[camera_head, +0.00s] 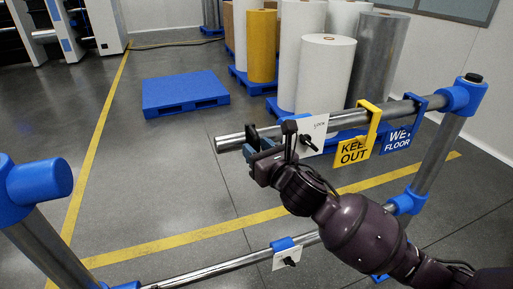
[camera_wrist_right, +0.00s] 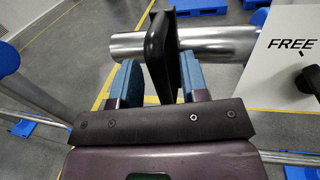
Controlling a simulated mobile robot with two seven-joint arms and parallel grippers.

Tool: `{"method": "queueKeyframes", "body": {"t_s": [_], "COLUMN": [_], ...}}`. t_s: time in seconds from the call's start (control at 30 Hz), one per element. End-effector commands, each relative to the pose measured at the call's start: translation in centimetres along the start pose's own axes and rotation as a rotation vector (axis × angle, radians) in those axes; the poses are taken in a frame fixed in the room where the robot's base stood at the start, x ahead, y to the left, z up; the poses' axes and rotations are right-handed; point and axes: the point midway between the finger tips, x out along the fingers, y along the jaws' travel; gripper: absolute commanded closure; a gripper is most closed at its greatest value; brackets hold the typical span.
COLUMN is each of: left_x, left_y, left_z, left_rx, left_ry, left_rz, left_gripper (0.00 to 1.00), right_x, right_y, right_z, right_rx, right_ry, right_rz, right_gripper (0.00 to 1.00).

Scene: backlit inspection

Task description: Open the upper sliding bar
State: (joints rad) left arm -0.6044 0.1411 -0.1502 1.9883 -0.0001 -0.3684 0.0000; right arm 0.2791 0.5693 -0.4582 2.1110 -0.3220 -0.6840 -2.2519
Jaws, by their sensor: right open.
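The upper sliding bar (camera_head: 345,117) is a metal tube running from the right post. Its left end is free in the air, well apart from the blue fitting (camera_head: 40,180) on the left post. A black handle (camera_head: 252,134) stands up near that free end; it also shows in the right wrist view (camera_wrist_right: 163,50). My right gripper (camera_head: 260,147) is at the handle, open, with its blue finger pads on either side of it (camera_wrist_right: 160,82). Contact cannot be told. A white plate (camera_head: 313,128) with a black knob sits right of the handle and reads FREE in the wrist view (camera_wrist_right: 290,62). My left gripper is out of view.
A yellow KEEP OUT sign (camera_head: 356,140) and a blue WET FLOOR sign (camera_head: 399,137) hang on the bar. A lower bar (camera_head: 215,268) with another knob plate (camera_head: 287,258) runs below. Blue pallets (camera_head: 185,94) and large rolls (camera_head: 324,75) stand behind. Floor beyond the left gap is clear.

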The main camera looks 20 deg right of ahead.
Motion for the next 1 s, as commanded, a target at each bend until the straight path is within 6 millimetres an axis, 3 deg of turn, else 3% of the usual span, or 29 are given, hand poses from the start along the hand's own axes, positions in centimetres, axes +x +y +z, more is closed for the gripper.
{"method": "queueKeyframes", "body": {"t_s": [0.4, 0.67, 1.0], "left_x": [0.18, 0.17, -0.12], "left_y": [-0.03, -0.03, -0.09], "left_z": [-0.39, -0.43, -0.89], "left_rx": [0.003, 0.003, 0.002], "left_ry": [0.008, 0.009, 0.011], "left_rz": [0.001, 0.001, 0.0], "left_gripper": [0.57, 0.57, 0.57], "right_x": [0.69, 0.67, 0.55], "right_y": [0.0, -0.01, -0.64], "right_z": [0.05, 0.04, 0.21], "right_rx": [0.0, 0.0, -0.004], "right_ry": [-0.001, 0.0, 0.0], "right_rz": [0.0, 0.0, -0.003], "right_gripper": [0.59, 0.99, 1.0]}}
